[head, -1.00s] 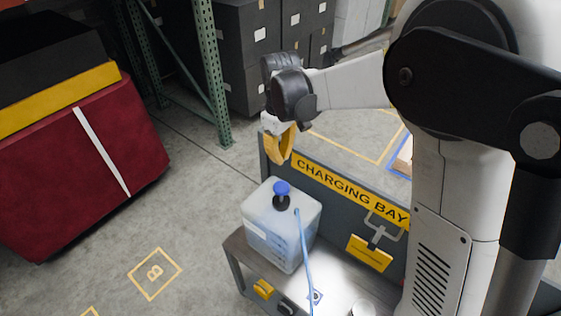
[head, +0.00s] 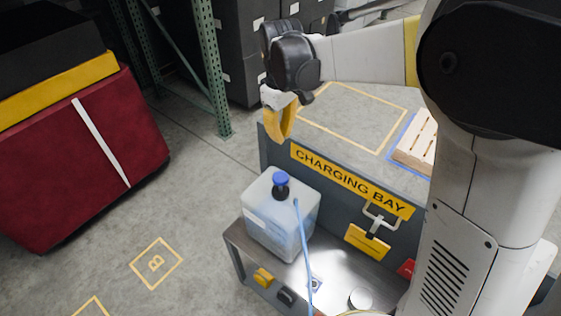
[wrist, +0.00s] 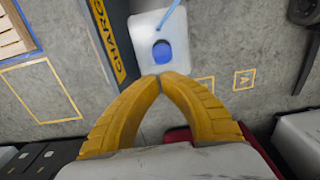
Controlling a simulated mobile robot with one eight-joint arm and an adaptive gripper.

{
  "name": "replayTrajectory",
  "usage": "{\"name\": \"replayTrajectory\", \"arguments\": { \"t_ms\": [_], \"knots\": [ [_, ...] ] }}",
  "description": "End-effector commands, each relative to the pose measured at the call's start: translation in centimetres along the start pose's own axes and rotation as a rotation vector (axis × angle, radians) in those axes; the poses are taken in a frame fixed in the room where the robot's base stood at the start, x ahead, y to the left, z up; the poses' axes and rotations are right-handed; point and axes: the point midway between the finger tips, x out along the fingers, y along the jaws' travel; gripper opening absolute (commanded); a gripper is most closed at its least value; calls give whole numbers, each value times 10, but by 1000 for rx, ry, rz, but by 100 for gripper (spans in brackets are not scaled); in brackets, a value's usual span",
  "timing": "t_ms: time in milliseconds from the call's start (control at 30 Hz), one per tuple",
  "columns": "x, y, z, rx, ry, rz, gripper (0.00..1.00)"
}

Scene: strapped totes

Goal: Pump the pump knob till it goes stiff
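The blue pump knob (head: 281,179) sits on a black collar on top of a translucent white tank (head: 270,225), at the left end of the charging bay bench. A blue hose runs from the tank. My gripper (head: 277,136) has yellow fingers pointing down, above and behind the knob, with a gap between them and it. In the wrist view, the fingertips (wrist: 162,77) meet with nothing between them. The knob (wrist: 162,51) shows just beyond the tips, from above. The knob's stem is not visible in the wrist view.
The grey bench panel with a yellow CHARGING BAY sign (head: 350,182) stands behind the tank. A yellow clasp (head: 368,242) hangs on it. A red tote (head: 85,165) stands at left, and a wooden pallet (head: 415,146) lies behind. Floor left of the bench is clear.

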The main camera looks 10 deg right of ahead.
Motion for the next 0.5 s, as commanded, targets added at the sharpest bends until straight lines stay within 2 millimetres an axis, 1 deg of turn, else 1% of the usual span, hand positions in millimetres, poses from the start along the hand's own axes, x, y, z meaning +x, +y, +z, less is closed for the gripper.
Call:
{"name": "replayTrajectory", "arguments": {
  "t_ms": [267,367,467,500],
  "knots": [
    [3,0,0,0,0,0,0],
    [11,0,0,0,0,0,0],
    [27,0,0,0,0,0,0],
    [35,0,0,0,0,0,0]
  ]
}}
